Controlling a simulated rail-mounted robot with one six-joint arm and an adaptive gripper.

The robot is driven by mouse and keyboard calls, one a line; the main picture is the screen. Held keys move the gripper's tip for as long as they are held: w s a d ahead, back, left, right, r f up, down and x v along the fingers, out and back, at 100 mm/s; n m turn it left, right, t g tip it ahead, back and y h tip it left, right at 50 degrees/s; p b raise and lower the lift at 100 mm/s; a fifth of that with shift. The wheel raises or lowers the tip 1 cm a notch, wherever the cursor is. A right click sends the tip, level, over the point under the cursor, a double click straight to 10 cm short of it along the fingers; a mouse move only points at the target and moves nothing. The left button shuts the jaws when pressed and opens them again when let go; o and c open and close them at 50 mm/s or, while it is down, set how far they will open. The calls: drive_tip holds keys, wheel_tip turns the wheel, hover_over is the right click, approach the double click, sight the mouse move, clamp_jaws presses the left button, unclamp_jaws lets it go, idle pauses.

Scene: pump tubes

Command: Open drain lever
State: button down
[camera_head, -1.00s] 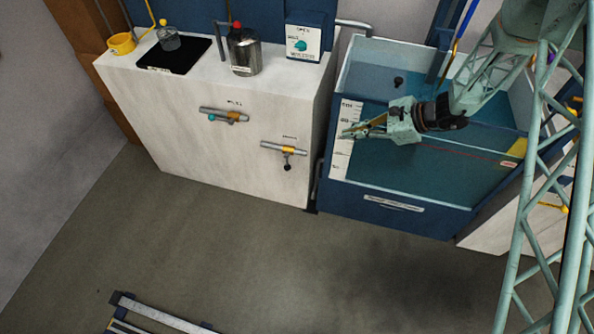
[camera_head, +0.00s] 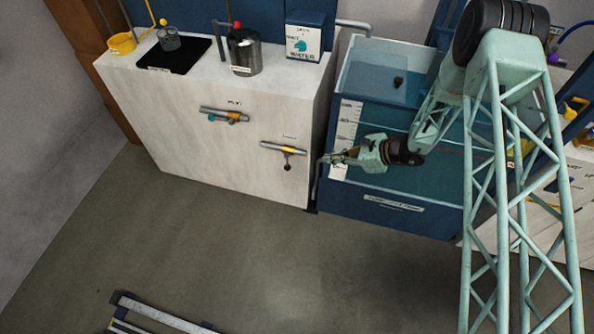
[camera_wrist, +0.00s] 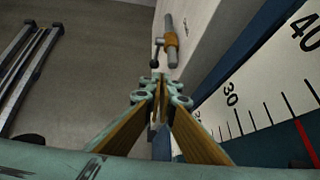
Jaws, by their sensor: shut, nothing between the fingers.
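Two pipe valves are on the front of the white cabinet (camera_head: 215,165). The upper left valve (camera_head: 224,115) has a teal knob. The lower right valve (camera_head: 284,149) has a yellow-orange body and a dark knob (camera_head: 287,167) hanging below its pipe. Their labels are too small to read, so I cannot tell which is the drain. My gripper (camera_head: 326,160) is shut and empty, right of the lower valve and apart from it. In the wrist view, an orange-bodied valve (camera_wrist: 171,40) with a dark-knobbed lever (camera_wrist: 157,48) shows just beyond my fingertips (camera_wrist: 159,80).
A blue water tank (camera_head: 345,205) with a graduated scale (camera_head: 346,120) stands right of the cabinet, close by my gripper. A metal pot (camera_head: 244,52), yellow cup (camera_head: 121,43) and glass beaker (camera_head: 169,40) stand on top.

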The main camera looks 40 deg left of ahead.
sight(287, 162)
wheel_tip(287, 162, down, 10)
drive_tip(key=s+a+m, duration=0.1)
drive_tip(key=s, duration=0.1)
drive_tip(key=shift+s+a+r+m, duration=0.15)
drive_tip(key=shift+a+r+m, duration=0.05)
drive_tip(key=shift+m, duration=0.1)
drive_tip(key=shift+a, duration=0.1)
drive_tip(key=a+r+b+x, duration=0.1)
drive_tip(key=r+b+x, duration=0.1)
drive_tip(key=x, duration=1)
drive_tip(key=shift+a, duration=0.6)
drive_tip(key=shift+s, duration=0.15)
